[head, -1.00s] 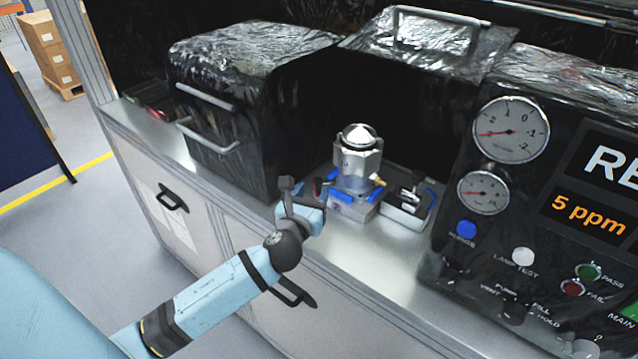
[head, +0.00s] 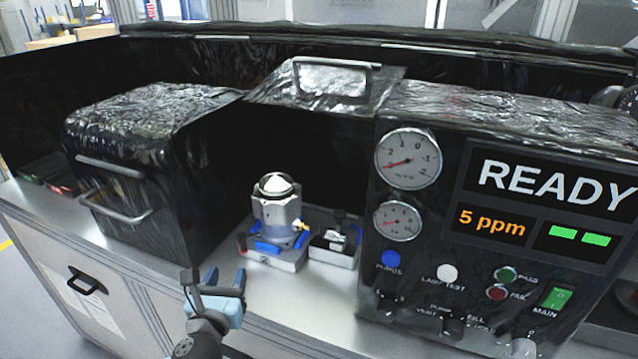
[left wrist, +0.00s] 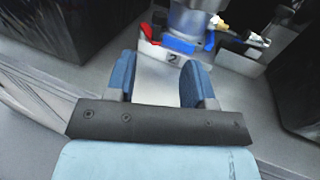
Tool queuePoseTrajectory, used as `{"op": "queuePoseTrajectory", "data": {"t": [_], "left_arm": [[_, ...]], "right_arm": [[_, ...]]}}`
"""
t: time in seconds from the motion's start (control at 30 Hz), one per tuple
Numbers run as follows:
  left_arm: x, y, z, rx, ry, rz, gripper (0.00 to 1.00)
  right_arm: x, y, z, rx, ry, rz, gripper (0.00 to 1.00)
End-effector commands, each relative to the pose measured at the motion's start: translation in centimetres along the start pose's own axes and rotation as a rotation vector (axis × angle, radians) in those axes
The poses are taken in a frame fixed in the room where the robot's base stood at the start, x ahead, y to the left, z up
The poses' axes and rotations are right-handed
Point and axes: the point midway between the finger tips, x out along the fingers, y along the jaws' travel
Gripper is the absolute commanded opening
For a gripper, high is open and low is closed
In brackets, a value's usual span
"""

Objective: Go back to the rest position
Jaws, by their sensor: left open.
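My left gripper (head: 222,290) is at the bottom of the head view, in front of the bench's front edge. In the left wrist view its two blue fingers (left wrist: 161,82) stand apart with nothing between them. Beyond the fingertips is a metal housing (head: 277,212) with a domed top, upright in a fixture (head: 274,258) with blue and red pads. The fixture also shows in the left wrist view with a "2" label (left wrist: 172,57). The gripper is clear of both. My right gripper is not in view.
A black box with handles (head: 150,165) stands left on the metal bench (head: 300,300). A small tray (head: 333,255) with a metal part sits right of the fixture. A control panel (head: 500,230) with gauges and a READY display fills the right. Bare bench lies before the fixture.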

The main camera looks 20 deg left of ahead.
Motion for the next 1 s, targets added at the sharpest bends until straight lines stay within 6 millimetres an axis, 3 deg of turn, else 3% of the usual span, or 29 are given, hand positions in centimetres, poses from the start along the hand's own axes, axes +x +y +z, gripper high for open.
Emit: {"op": "queuePoseTrajectory", "data": {"t": [0.17,0.27,0.47,0.7,0.83,1.0], "left_arm": [[-0.5,-0.3,-1.5,-0.113,0.049,-0.014,0.49],[-1.6,-1.1,-4.3,-0.354,0.148,-0.030,0.49],[-5.6,-3.3,-11.1,-1.049,0.412,0.027,0.49],[-12.7,-6.3,-18.1,-2.012,0.692,0.355,0.49],[-15.9,-7.5,-20.3,-2.435,0.751,0.593,0.49],[-18.1,-8.2,-21.6,-2.731,0.756,0.800,0.49]], "right_arm": [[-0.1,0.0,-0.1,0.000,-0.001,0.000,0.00],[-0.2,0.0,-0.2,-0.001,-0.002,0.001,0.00],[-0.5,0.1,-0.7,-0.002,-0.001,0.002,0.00],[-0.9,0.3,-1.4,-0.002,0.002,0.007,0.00],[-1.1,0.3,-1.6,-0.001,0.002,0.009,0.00],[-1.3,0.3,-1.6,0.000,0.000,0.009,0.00]]}}
